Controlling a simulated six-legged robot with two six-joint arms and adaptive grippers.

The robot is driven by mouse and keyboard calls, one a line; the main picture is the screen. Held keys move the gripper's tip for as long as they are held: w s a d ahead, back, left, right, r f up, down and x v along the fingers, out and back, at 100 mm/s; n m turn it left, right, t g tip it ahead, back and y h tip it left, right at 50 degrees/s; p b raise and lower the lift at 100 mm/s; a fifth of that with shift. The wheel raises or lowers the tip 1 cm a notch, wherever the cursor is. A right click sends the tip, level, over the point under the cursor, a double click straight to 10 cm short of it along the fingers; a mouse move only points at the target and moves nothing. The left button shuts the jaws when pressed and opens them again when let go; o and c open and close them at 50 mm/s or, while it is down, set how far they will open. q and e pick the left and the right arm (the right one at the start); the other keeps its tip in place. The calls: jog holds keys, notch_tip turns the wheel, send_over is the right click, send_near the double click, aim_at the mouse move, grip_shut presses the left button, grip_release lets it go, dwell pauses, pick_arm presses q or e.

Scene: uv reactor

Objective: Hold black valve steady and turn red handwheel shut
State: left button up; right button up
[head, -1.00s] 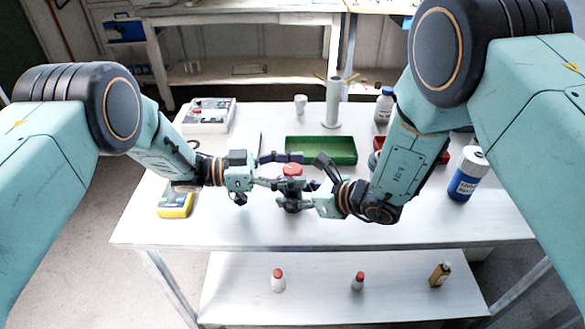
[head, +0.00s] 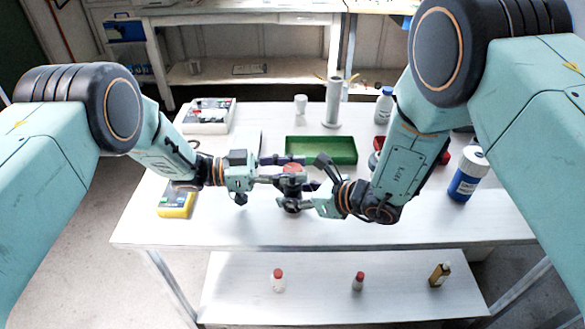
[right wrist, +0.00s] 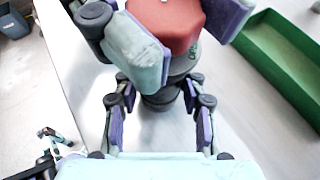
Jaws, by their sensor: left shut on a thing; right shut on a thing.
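The black valve (head: 292,205) stands upright on the white table, with the red handwheel (head: 293,168) on top. My left gripper (head: 290,169) comes in from the left, its fingers shut on opposite sides of the handwheel. In the right wrist view the handwheel (right wrist: 168,22) sits between the left gripper's purple pads. My right gripper (head: 300,190) is lower and shut on the valve body. The right wrist view shows its two fingers (right wrist: 160,108) on either side of the dark body (right wrist: 162,98), which is partly hidden under the handwheel.
A green tray (head: 340,162) lies just behind the valve. A yellow meter (head: 177,202) lies left. The table's front is clear.

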pick_arm(q)
jog(key=shift+g, duration=0.3)
jog(key=shift+m+g, duration=1.6)
jog(key=shift+g, duration=0.5)
jog(key=shift+g+y, duration=0.3)
jog(key=shift+g, duration=0.1)
jog(key=o, duration=1.2)
jog(key=shift+v, duration=3.7)
